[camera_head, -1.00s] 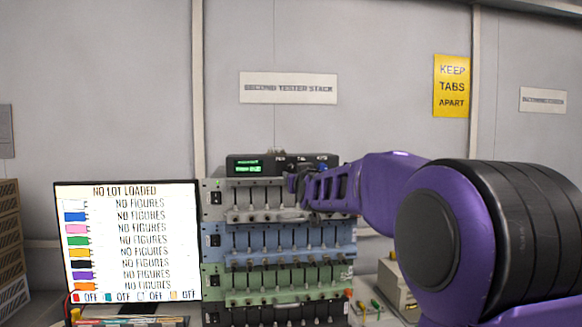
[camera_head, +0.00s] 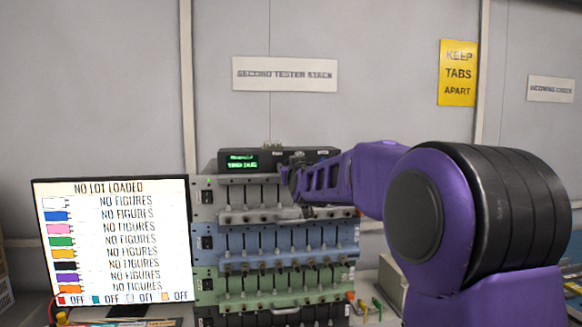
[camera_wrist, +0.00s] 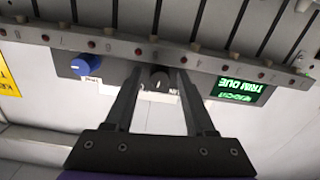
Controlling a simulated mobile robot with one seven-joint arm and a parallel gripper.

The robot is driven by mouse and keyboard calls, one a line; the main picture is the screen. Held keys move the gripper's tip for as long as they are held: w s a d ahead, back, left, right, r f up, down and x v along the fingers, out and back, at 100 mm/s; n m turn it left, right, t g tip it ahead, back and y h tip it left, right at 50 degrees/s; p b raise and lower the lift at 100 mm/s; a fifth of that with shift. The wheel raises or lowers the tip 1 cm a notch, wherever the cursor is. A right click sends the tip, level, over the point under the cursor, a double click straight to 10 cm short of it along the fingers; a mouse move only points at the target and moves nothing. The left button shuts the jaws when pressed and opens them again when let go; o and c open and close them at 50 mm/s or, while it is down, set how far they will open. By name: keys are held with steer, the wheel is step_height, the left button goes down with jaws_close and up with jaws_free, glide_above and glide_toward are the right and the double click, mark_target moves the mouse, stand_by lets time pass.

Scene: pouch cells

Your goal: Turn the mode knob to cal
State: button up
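A black control box (camera_head: 230,156) with a green lit display (camera_head: 243,162) sits on top of the tester stack. In the wrist view, which shows it upside down, the display (camera_wrist: 240,90) reads TRIM DUE. A black knob (camera_wrist: 160,82) with a pale pointer mark stands on the box's front, with white labels partly hidden behind my fingers. My gripper (camera_wrist: 160,74) is open, with one finger on each side of the black knob and a small gap visible. A blue knob (camera_wrist: 86,64) lies to the left in that view. In the head view my gripper (camera_head: 289,178) hides the knobs.
Below the box are grey, blue (camera_head: 290,236) and green (camera_head: 290,282) racks with rows of clips. A grey rail (camera_wrist: 210,60) runs close by the fingertips. A monitor (camera_head: 115,240) stands left of the stack. Tools and a pale box lie to the right.

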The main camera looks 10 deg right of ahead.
jaws_close()
steer(key=shift+m+b, duration=0.4)
steer(key=shift+b, duration=0.15)
steer(key=shift+f+m+b, duration=0.1)
steer(key=shift+m+b, duration=0.8)
steer(key=shift+b, duration=0.1)
steer(key=shift+r+m+b, duration=0.2)
steer(key=shift+m+b, duration=1.25)
steer(key=shift+m, duration=0.75)
steer(key=shift+r, duration=0.1)
steer(key=shift+o, duration=1.1)
jaws_free()
